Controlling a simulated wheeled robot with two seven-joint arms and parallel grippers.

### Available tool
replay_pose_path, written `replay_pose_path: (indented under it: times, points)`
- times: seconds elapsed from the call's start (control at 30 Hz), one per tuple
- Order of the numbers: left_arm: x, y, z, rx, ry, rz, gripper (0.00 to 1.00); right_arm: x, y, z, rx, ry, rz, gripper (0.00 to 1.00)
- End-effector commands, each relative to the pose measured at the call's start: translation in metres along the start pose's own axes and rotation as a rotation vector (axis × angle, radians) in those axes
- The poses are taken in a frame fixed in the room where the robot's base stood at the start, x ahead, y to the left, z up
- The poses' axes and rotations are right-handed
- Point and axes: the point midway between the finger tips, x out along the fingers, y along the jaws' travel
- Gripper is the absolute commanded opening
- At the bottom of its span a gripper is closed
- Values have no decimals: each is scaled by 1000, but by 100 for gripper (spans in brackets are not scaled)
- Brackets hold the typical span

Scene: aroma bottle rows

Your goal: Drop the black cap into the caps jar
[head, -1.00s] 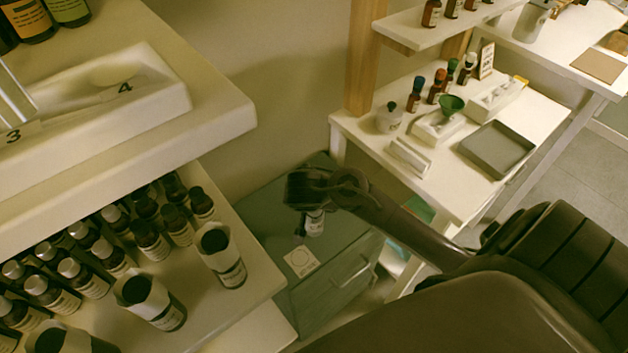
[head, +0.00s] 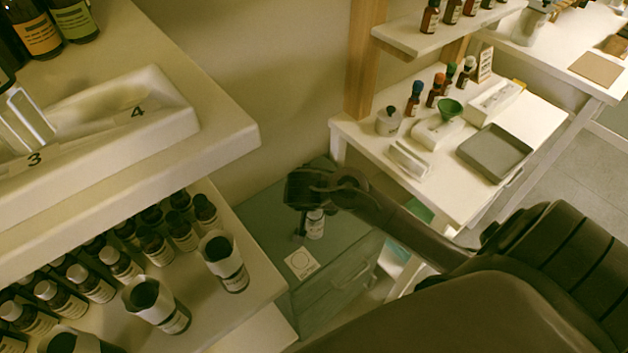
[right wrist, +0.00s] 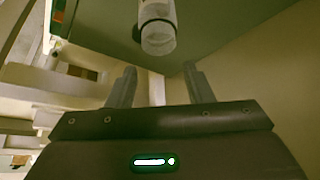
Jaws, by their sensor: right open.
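My right gripper (head: 306,224) hangs over the grey-green cabinet top in the head view. Its two fingertips are apart with nothing between them in the right wrist view (right wrist: 160,72). A small pale jar with a white label (head: 315,224) stands on the cabinet beside the fingers, partly hidden by the gripper. It also shows just beyond the fingertips in the right wrist view (right wrist: 157,30). It may be the caps jar, but its writing is unreadable. I cannot make out a separate black cap; a small dark patch shows beside the jar in the wrist view. My left gripper is out of view.
A white card with a circle (head: 301,262) lies on the cabinet top (head: 270,225). A white table at right holds a lidded jar (head: 388,122), a green funnel (head: 449,109) and a grey tray (head: 496,152).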

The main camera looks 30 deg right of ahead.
Motion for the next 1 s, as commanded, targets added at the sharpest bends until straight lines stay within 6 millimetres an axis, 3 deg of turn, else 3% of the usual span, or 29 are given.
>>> replay_pose_path:
  times: [0.03, 0.3, 1.0]
  points:
    - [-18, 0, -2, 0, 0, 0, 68, -16, 0, -9, 0, 0, 0, 46]
    - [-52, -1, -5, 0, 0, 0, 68, -46, 0, -26, 0, 0, 0, 46]
    - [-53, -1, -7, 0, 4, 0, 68, -47, 0, -27, -1, 0, 0, 46]
